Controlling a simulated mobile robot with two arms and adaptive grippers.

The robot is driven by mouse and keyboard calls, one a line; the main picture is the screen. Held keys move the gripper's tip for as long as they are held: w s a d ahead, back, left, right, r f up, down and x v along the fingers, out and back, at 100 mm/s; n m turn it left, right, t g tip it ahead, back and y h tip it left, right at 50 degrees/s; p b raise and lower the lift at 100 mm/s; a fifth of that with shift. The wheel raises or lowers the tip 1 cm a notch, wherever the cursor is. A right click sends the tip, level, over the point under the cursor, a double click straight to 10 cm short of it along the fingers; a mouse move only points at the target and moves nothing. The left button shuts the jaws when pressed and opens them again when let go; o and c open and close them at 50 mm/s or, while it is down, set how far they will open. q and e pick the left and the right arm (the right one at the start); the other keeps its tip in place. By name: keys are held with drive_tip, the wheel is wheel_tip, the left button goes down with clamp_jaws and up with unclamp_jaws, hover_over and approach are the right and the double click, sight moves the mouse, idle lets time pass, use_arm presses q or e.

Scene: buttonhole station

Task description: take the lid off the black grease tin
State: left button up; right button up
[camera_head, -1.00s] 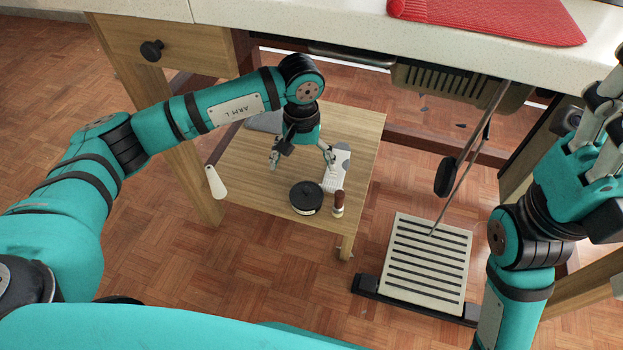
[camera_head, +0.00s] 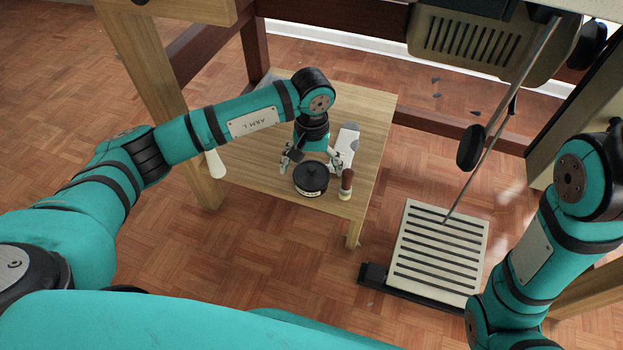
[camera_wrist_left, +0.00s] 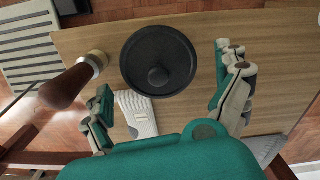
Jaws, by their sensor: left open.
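The black grease tin (camera_head: 311,190) stands upright near the front edge of a small wooden table, with its round dark lid (camera_head: 312,175) on. In the left wrist view the lid (camera_wrist_left: 158,50) shows from above, with a round knob in its middle. My left gripper (camera_head: 312,165) is open and points down just behind the tin in the head view. In the left wrist view its two fingers stand apart to either side of the tin's near side, and I see no contact with the lid. My right gripper is out of view; only the right arm shows.
A wooden-handled tool (camera_head: 346,183) stands close to the tin's right side. A pale flat piece (camera_head: 348,143) lies behind it, and a white handle (camera_head: 215,163) sticks out at the table's left. A slatted pedal (camera_head: 455,232) and a slanting rod are to the right.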

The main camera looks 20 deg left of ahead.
use_arm(q)
drive_tip(key=shift+f, duration=0.4)
drive_tip(key=c, duration=0.7)
drive_tip(key=shift+o, duration=0.2)
drive_tip(key=shift+r, duration=0.1)
